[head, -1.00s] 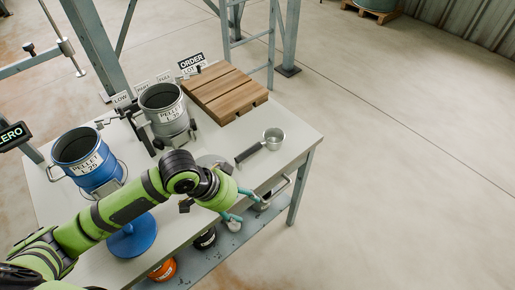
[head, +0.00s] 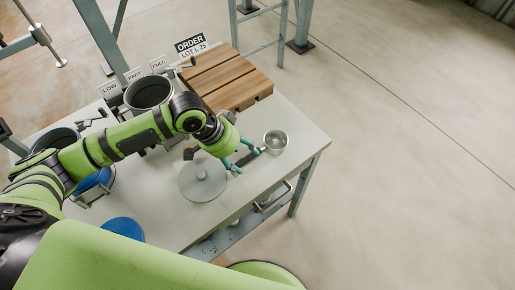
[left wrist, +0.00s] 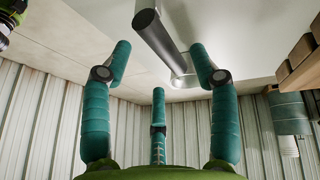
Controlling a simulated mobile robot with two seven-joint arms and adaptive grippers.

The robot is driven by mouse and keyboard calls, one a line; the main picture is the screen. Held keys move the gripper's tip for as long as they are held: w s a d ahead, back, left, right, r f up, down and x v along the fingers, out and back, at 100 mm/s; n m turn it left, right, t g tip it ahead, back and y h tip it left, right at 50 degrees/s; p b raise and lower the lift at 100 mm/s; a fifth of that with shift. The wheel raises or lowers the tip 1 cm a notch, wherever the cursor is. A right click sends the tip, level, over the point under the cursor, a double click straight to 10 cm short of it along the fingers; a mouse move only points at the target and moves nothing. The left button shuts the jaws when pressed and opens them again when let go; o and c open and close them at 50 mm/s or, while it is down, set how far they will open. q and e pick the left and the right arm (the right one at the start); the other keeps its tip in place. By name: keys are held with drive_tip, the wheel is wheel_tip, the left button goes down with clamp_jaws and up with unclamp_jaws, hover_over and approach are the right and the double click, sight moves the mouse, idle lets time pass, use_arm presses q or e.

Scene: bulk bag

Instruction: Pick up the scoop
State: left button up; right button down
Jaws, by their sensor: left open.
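The scoop (head: 276,140) lies near the right end of the table, with a round metal cup and a dark handle pointing to the lower left. My left gripper (head: 244,161) is at the handle, its teal fingers open and partly covering it. In the left wrist view, the open fingers (left wrist: 160,66) spread around the line of the handle (left wrist: 155,35), which appears beyond them. I cannot tell whether any finger touches it. My right gripper is not in view.
A grey lid (head: 203,187) lies left of the gripper, and a blue disc (head: 123,229) is nearer the front. A grey pail (head: 148,90), a blue pail (head: 55,139) and a slatted wooden platform (head: 228,78) stand behind. Table space right of the scoop is clear.

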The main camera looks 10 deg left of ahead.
sight(245, 159)
use_arm(q)
drive_tip(key=x, duration=0.3)
drive_tip(key=shift+f, duration=0.35)
drive_tip(key=shift+w+d+f, duration=0.1)
drive_tip(key=shift+d+f, duration=0.05)
drive_tip(key=shift+f, duration=0.2)
drive_tip(key=shift+c, duration=0.8)
clamp_jaws()
drive_tip(key=shift+r, duration=0.15)
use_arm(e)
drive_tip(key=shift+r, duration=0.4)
